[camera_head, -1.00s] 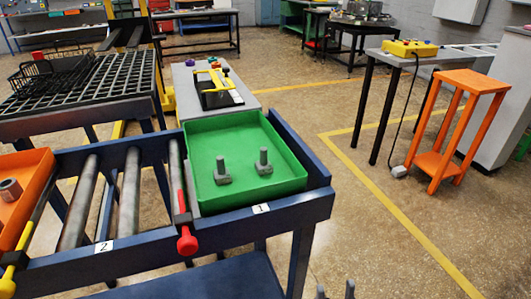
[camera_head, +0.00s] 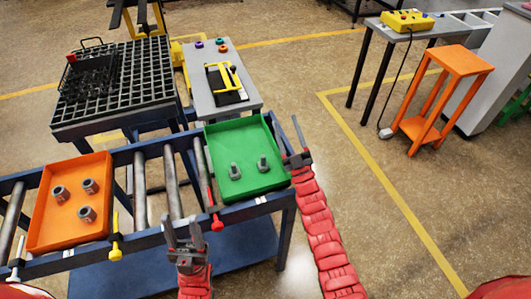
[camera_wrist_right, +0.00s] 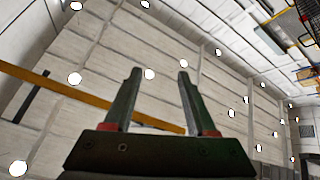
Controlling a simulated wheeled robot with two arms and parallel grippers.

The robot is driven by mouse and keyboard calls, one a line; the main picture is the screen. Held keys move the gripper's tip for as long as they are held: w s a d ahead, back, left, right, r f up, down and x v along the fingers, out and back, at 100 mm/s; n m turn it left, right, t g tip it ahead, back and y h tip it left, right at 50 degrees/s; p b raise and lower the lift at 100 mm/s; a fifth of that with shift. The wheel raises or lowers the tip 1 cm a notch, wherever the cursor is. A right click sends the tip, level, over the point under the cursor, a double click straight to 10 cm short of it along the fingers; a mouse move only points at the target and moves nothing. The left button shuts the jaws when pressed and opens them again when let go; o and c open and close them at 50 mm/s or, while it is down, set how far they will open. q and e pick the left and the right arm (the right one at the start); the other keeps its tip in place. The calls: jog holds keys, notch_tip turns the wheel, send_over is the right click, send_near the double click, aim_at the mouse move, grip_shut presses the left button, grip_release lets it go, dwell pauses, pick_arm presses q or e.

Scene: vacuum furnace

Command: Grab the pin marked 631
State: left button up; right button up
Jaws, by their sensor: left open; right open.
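Two grey metal pins on blocky bases stand in the green tray (camera_head: 270,183): a left pin (camera_head: 235,171) and a right pin (camera_head: 263,164). No number is readable on either, so I cannot tell which is 631. My left gripper (camera_head: 182,228) is open and empty, fingers up, in front of the rollers and left of the green tray. My right gripper (camera_head: 298,140) is raised by the tray's right edge, clear of the pins. In the right wrist view its two fingers (camera_wrist_right: 159,76) are apart with nothing between them, pointing toward the ceiling.
The blue roller table (camera_head: 150,240) also holds an orange tray (camera_head: 62,222) with several grey hollow cylinders. Red (camera_head: 217,224) and yellow (camera_head: 115,252) handles stick out in front. Behind are a black grid table (camera_head: 115,90) and a grey table (camera_head: 200,95).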

jog(key=w+a+g+h, duration=0.2)
jog(key=w+g+h, duration=0.15)
jog(key=w, duration=1.15)
jog(key=w+d+r+m+g+h, duration=0.1)
jog(key=w+d+r+g+h, duration=0.15)
jog(key=w+h, duration=0.3)
jog(key=m+g+p, duration=0.2)
jog(key=m+g, duration=0.1)
jog(key=g, duration=1.3)
send_over(263, 156)
jog(key=f, duration=1.1)
jog(key=shift+s+d, duration=0.25)
jog(key=shift+d, duration=0.1)
jog(key=shift+w+f, duration=0.1)
jog(key=shift+f, duration=0.25)
jog(key=shift+a+f+p, duration=0.1)
jog(key=shift+f+p, duration=0.2)
jog(key=shift+p, duration=0.05)
jog(key=shift+f+p, duration=0.4)
notch_tip(263, 156, down, 4)
jog(key=shift+w+a+r+p, duration=0.1)
jog(key=shift+r+p, duration=0.1)
jog(key=shift+p, duration=0.45)
jog(key=shift+a+f, duration=0.15)
jog(key=shift+f, duration=0.25)
